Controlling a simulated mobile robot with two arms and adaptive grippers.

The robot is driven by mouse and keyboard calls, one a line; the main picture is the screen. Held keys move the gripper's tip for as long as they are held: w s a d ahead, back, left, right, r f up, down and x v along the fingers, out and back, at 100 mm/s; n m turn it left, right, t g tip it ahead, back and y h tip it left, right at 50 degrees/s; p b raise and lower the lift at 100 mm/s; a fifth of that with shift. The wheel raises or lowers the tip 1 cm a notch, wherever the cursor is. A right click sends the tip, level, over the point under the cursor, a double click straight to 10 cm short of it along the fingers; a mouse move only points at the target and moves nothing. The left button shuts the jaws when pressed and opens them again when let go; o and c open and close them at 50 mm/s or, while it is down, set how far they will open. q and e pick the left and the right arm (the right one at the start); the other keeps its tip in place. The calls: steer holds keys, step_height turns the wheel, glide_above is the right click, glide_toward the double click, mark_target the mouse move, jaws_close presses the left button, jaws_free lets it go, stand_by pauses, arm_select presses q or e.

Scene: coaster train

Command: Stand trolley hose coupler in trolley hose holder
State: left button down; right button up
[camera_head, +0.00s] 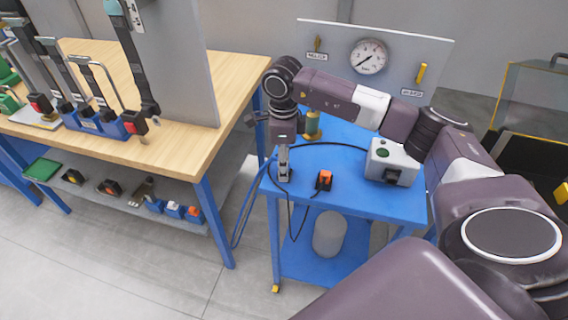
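My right arm reaches in from the right over the blue trolley (345,200). Its gripper (284,174) points down at the trolley's left edge. The fingers are small and look close together; I cannot tell whether they hold anything. An orange and black piece (325,180) stands on the trolley top, right of the gripper and apart from it. A brass-coloured cylinder (313,125) stands farther back, behind the gripper. I cannot tell for sure which pieces are the hose coupler and the hose holder. Blue hoses (245,205) hang by the trolley's left side. My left gripper is out of view.
A grey box with a green button (393,160) stands on the trolley's right. A panel with a gauge (368,57) rises behind. A wooden workbench (185,145) with tools is at left. A white cylinder (328,234) stands on the lower shelf. A black cable loops across the trolley top.

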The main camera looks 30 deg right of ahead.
step_height(320, 180, up, 12)
stand_by(0.6)
steer(key=shift+a, duration=0.15)
